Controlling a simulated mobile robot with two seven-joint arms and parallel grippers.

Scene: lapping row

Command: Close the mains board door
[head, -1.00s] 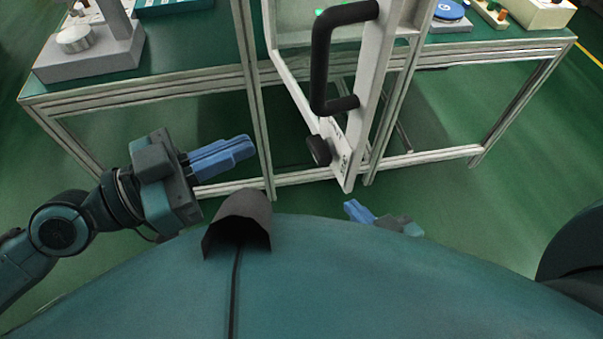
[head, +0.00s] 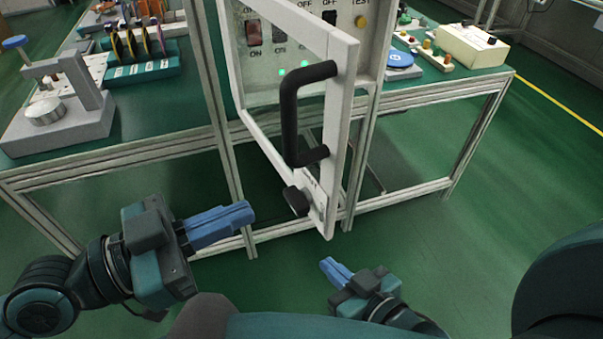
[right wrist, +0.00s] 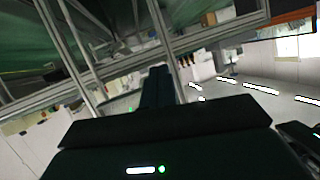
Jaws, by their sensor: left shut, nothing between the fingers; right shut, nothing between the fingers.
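The mains board door (head: 338,120) is a pale frame with a clear pane, standing open and swung out towards me in the head view. It has a black bar handle (head: 290,115) and a black knob (head: 297,201) near its lower corner. Behind it is the mains board (head: 370,25) with switches, green lights and a yellow button. My left gripper (head: 250,212) is shut and empty, left of the door's lower corner. My right gripper (head: 328,264) is shut and empty, below the door's lower corner and apart from it. The right wrist view shows its dark fingers (right wrist: 158,85); no door is clear there.
Green-topped benches on aluminium frames stand on both sides. The left one (head: 160,88) carries a grey stand (head: 60,120) and a rack of discs (head: 140,60). The right one holds a blue disc (head: 399,59) and a cream box (head: 472,46). The floor at right is clear.

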